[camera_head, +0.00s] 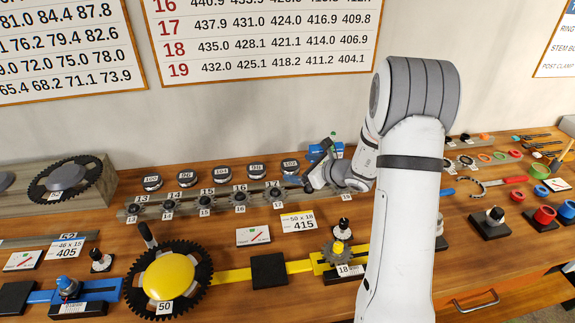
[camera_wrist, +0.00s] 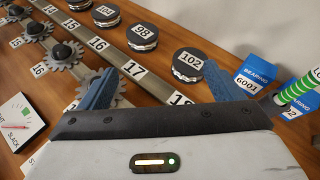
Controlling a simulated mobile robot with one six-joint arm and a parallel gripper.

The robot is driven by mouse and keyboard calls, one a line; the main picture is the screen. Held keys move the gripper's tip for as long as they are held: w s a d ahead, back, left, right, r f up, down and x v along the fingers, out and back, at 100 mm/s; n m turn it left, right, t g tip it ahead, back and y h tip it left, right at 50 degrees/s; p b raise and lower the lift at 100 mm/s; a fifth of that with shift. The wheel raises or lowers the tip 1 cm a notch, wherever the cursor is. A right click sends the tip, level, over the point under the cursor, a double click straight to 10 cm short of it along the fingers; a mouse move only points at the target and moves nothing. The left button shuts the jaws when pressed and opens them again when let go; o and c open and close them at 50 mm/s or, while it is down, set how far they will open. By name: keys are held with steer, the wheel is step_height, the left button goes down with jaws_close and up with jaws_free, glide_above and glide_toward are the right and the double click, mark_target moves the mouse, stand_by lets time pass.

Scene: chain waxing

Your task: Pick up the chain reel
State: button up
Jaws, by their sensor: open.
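The chain reels are short dark cylinders with silver bands and numbered white labels, in a row at the back of the bench. In the head view they read 100 (camera_head: 152,183), 96 (camera_head: 187,178), 104 (camera_head: 222,174), 98 (camera_head: 256,170) and 102 (camera_head: 290,167). The wrist view shows reel 98 (camera_wrist: 142,37) and reel 102 (camera_wrist: 188,64), the nearest, just beyond my right finger. My gripper (camera_wrist: 158,86) is open with nothing between its fingers. In the head view my gripper (camera_head: 312,182) is at the right end of the row, beside reel 102.
A rail of small sprockets (camera_head: 240,197) runs in front of the reels. A blue bearing box (camera_wrist: 257,70) and a green-striped cylinder (camera_wrist: 297,92) stand right of reel 102. A yellow-centred chainring (camera_head: 168,277) lies at the front left. Tools and coloured cups crowd the right.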

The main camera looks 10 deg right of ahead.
mark_target(290, 164)
steer(key=w+d+f+m, duration=0.1)
steer(key=w+d+f+m+t+h, duration=0.1)
steer(key=d+f+m, duration=0.1)
steer(key=shift+w+d+f+h, duration=0.2)
steer(key=shift+w+h, duration=0.05)
steer(key=shift+h, duration=0.05)
steer(key=p+x, duration=0.1)
steer(key=x, duration=0.4)
steer(key=shift+p+x, duration=1.1)
steer(key=shift+x, duration=2.25)
steer(key=shift+r, duration=0.1)
steer(key=shift+c, duration=0.6)
steer(key=c, duration=1.2)
steer(key=shift+c, duration=0.2)
